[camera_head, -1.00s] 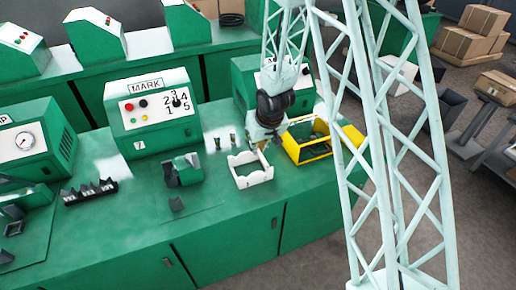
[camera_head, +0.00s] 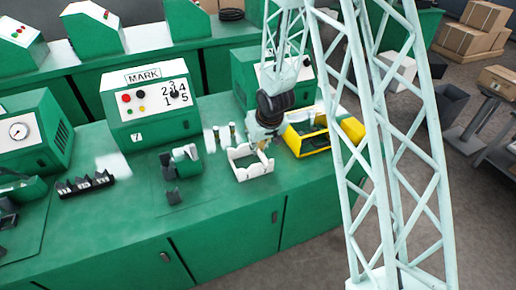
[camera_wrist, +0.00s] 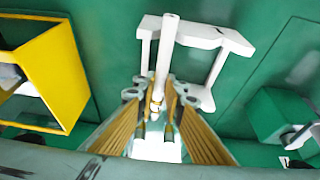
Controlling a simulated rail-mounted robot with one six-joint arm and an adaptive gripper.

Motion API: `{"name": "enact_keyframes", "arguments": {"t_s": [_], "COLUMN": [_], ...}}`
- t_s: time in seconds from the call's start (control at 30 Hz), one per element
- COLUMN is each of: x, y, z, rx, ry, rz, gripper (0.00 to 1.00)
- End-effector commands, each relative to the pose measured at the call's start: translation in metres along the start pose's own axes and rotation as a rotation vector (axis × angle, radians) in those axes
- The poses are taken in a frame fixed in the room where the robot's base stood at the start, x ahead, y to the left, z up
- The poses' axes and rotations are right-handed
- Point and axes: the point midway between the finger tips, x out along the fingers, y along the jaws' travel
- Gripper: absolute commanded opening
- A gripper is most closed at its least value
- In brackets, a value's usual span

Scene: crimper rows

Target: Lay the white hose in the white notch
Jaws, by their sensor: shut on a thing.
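The white notch (camera_head: 240,175) is a low, open white holder with cut-out edges on the green bench. It also shows in the wrist view (camera_wrist: 228,38). My gripper (camera_head: 264,148) is at the notch's back right edge in the head view. In the wrist view my gripper (camera_wrist: 157,98) is shut on the white hose (camera_wrist: 168,45), a straight white tube. The hose's free end points up the picture, across the notch in line of sight. I cannot tell whether hose and notch touch. The hose is not clear in the head view.
A yellow bin (camera_head: 313,148) stands right beside the notch. A green MARK machine (camera_head: 147,103) is behind left. A dark grey and green fixture (camera_head: 182,167) and a black toothed rack (camera_head: 85,186) are to the left. The front bench top is mostly clear.

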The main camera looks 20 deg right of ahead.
Motion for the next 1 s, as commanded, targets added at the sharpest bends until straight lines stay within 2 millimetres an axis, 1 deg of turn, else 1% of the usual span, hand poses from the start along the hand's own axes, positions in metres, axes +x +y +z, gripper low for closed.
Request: {"name": "enact_keyframes", "arguments": {"t_s": [0.13,0.17,0.3,0.73,1.0], "x": [0.000,0.000,0.000,-0.002,-0.012], "y": [0.000,0.000,0.000,0.000,0.000], "z": [0.000,0.000,0.000,0.000,0.000], "rx": [0.000,0.000,0.000,0.000,0.000], "ry": [0.000,0.000,0.000,0.000,0.000], "rz": [0.000,0.000,0.000,0.000,0.000], "gripper": [0.00,0.12,0.25,0.26,0.26]}}
